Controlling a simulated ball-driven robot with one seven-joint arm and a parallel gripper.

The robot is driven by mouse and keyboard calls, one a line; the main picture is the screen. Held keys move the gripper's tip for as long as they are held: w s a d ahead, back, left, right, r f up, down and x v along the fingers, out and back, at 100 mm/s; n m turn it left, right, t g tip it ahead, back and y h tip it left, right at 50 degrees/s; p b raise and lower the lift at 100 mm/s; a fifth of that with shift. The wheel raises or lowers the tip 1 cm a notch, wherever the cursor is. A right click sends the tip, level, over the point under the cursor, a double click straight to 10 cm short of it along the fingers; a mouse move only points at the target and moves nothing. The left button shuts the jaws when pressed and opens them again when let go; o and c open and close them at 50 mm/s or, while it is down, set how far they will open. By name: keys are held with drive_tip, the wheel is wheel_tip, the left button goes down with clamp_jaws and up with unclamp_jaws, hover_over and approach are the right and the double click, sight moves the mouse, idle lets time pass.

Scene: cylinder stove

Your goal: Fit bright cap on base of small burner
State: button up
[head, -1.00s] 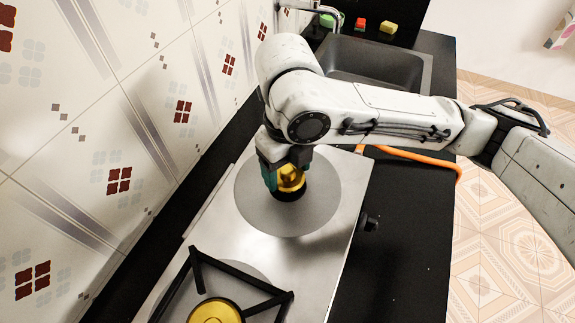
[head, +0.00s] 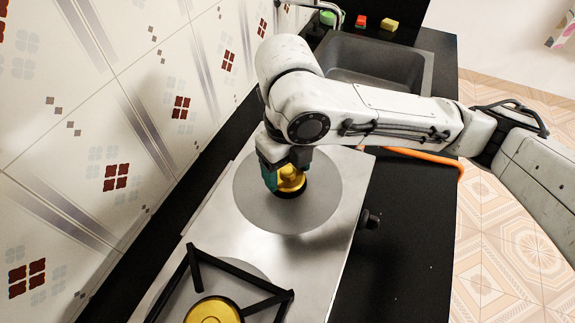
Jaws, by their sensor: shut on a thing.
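The bright gold cap (head: 291,177) is at the far burner of the metal stove. My gripper (head: 284,182) is shut on the cap from above, with its teal fingers on the cap's left side in view. A dark burner base (head: 290,194) shows as a black ring just under the cap, in the middle of a round grey burner plate (head: 262,217). The cap looks very close to or touching the base; I cannot tell whether it is seated. My arm hides part of the cap's top and far side.
The near burner has another gold cap (head: 213,311) under a black pot grate (head: 193,262). A stove knob (head: 371,219) is on the right side. An orange hose (head: 430,158) lies behind. The tiled wall stands close on the left.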

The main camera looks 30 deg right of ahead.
sight(288, 170)
drive_tip(key=shift+f+b, duration=0.3)
drive_tip(key=shift+f, duration=0.15)
drive_tip(key=o, duration=1.2)
drive_tip(key=shift+r, duration=0.15)
wheel_tip(288, 170, up, 11)
drive_tip(key=shift+f+p, duration=0.15)
drive_tip(key=shift+p, duration=0.4)
